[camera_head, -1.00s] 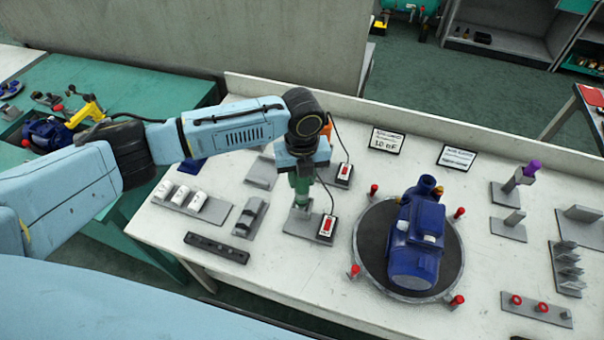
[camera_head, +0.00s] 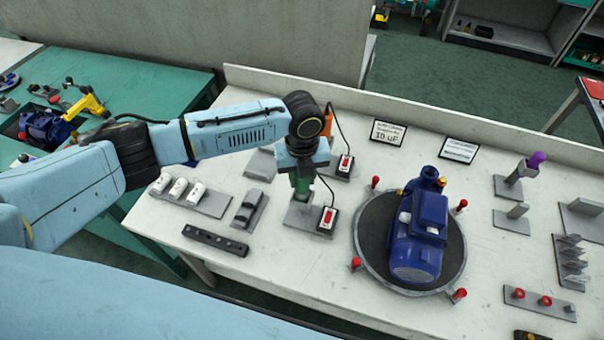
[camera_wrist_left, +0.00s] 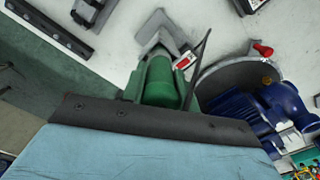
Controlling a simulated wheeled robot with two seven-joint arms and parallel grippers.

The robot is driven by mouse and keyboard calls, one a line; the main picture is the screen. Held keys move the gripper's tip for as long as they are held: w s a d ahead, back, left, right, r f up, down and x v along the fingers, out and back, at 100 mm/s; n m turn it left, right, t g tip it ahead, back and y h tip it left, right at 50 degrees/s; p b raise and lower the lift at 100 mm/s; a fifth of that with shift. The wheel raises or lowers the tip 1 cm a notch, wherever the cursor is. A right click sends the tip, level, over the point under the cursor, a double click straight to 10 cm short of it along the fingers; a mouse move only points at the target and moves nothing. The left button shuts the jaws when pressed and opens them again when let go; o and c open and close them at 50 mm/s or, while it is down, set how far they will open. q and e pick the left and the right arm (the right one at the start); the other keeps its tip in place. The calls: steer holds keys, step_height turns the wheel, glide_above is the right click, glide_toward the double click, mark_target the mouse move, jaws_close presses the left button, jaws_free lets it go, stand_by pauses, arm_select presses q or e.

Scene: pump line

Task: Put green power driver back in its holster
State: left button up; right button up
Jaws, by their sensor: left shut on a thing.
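The green power driver (camera_head: 301,186) hangs upright below my left gripper (camera_head: 303,170), which is shut on it. The driver's lower end is at the grey holster (camera_head: 297,221), a flat base with a small upright part. I cannot tell whether the driver is seated in it or just above it. In the left wrist view the green driver (camera_wrist_left: 160,82) points at the grey holster (camera_wrist_left: 155,28), and its body hides part of it. A black cable runs from the driver to a box with a red switch (camera_head: 327,220). My right gripper is not in view.
An orange tool (camera_head: 328,119) stands behind my gripper, with another red switch box (camera_head: 344,165) near it. A blue pump (camera_head: 418,240) sits on a round turntable with red pegs to the right. Grey racks (camera_head: 202,199) stand to the left on the white table.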

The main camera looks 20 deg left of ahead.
arm_select(q)
steer(key=shift+f, duration=0.15)
steer(key=o, duration=1.1)
step_height(320, 180, up, 6)
steer(key=p, duration=0.6)
step_height(320, 180, up, 13)
steer(key=shift+r+b, duration=0.2)
steer(key=shift+b, duration=0.7)
